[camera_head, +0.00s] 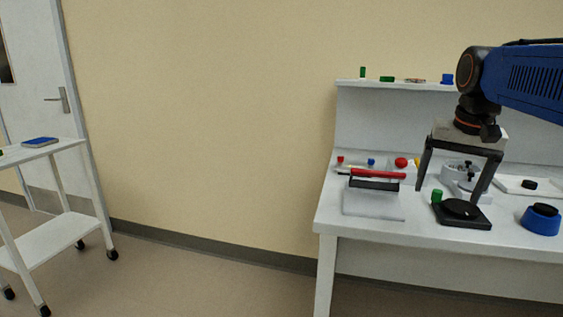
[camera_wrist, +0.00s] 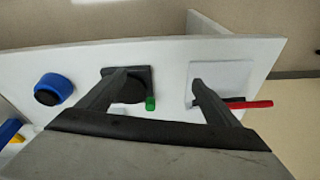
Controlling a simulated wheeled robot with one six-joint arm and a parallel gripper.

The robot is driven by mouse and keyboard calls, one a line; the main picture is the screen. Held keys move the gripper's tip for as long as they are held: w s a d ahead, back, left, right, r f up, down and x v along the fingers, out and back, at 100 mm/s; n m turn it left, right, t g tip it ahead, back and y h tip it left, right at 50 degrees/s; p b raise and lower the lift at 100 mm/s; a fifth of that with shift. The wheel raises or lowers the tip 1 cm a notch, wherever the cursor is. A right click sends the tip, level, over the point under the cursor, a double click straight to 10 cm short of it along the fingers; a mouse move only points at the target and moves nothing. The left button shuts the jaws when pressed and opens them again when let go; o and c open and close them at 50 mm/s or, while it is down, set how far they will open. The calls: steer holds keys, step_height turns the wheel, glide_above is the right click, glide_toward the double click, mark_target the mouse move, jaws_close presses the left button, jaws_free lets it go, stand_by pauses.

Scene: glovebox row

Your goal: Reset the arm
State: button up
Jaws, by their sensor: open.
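My gripper (camera_head: 451,185) hangs from my blue arm over the right part of the white workbench (camera_head: 330,213), fingers pointing down. Its two dark fingers are wide apart with nothing between them. In the wrist view my gripper (camera_wrist: 155,78) is also open and empty above the bench. Below it in the head view is a black square base with a round black top (camera_head: 462,210), with a small green piece (camera_head: 437,195) at its edge. My right finger partly covers things behind it.
A pale block with a black handle (camera_head: 374,203) and a red rod (camera_head: 378,173) is on the bench's left. A blue ring with a black top (camera_head: 540,222) is at the right. A shelf (camera_head: 400,86) holds small items. A white cart (camera_head: 50,222) stands far left; the floor between is clear.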

steer(key=s+a+f+n+t, duration=0.1)
steer(key=s+a+f, duration=0.3)
steer(key=s+f, duration=0.5)
steer(key=s+a+f+n+t, duration=0.1)
steer(key=s+a+f+n, duration=0.3)
steer(key=s+f, duration=0.5)
step_height(320, 180, down, 4)
steer(key=shift+a+r+y, duration=0.15)
steer(key=shift+a+y, duration=0.05)
steer(key=shift+y, duration=0.1)
stand_by(0.4)
